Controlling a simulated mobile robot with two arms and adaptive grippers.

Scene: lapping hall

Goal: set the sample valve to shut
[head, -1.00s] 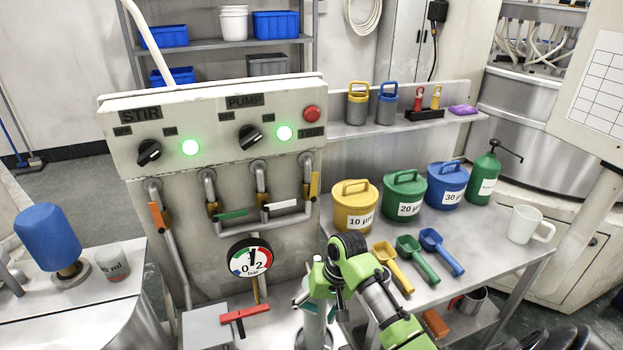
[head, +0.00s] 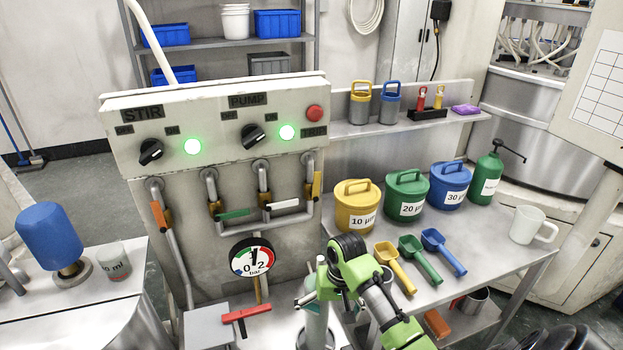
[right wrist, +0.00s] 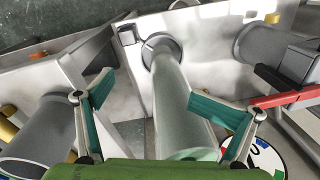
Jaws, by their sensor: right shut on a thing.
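Several lever handles show on the pipes: orange (head: 159,216), green (head: 233,214), white (head: 285,205) and yellow (head: 316,184). A red lever handle (head: 246,313) lies low, below the round gauge (head: 252,259); it also shows in the right wrist view (right wrist: 286,98). I see no label marking which is the sample valve. My right gripper (head: 316,295) is low, to the right of the red handle and apart from it. It is shut on a grey-green cylinder (right wrist: 178,105), which stands between its teal-padded fingers. My left gripper is not in view.
The control panel (head: 220,104) with two knobs and green lamps is above the pipes. A grey box (head: 208,327) is left of the red handle. On the right table (head: 482,235) are lidded tubs, scoops and a white mug (head: 528,226). A blue-topped device (head: 50,236) is at left.

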